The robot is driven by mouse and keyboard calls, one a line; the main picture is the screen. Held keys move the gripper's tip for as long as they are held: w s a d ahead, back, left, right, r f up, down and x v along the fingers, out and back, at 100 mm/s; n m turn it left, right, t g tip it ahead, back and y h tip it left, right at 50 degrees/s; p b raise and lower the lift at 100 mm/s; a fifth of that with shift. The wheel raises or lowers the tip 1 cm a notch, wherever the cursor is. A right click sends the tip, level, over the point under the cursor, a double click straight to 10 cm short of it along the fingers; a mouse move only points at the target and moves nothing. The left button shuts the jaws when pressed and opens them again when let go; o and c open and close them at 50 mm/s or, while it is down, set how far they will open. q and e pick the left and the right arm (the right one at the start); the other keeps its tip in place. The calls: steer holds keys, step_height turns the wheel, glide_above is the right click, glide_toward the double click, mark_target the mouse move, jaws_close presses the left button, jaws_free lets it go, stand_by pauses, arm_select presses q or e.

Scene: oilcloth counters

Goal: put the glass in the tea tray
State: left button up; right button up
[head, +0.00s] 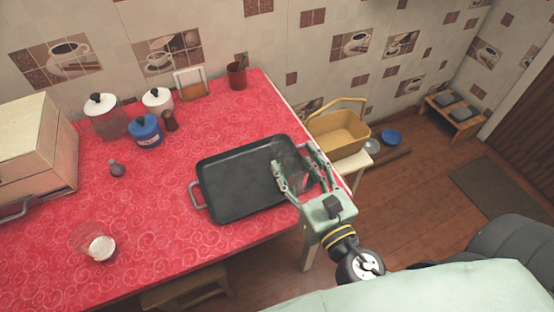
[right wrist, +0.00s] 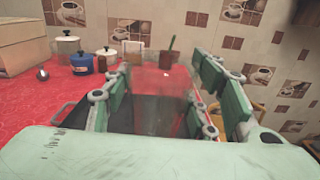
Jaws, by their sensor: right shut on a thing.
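The tea tray (head: 233,186) is a dark rectangular tray with raised sides and end handles, lying on the red counter in the head view. My right gripper (head: 297,172) is at the tray's right end, its fingers closed around a clear glass (head: 288,156). The glass also shows, faint and see-through, between the fingers in the right wrist view (right wrist: 160,92). It is over the right part of the tray; I cannot tell whether its base touches the tray floor. My left gripper is not in view.
Another clear vessel with white contents (head: 100,247) stands at the counter's front left. A beige box (head: 35,150) is at left.

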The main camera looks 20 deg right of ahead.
steer(key=w+a+f+b, duration=0.1)
steer(key=w+a+f, duration=0.1)
steer(key=w+f, duration=0.1)
steer(key=w+a+f+b, duration=0.1)
steer(key=w+f, duration=0.2)
steer(key=w+a+f+b, duration=0.1)
steer(key=w+a+f, duration=0.1)
steer(key=w+f, duration=0.1)
steer(key=shift+w+a+f, duration=0.35)
steer(key=shift+w, duration=0.05)
steer(key=shift+f, duration=0.5)
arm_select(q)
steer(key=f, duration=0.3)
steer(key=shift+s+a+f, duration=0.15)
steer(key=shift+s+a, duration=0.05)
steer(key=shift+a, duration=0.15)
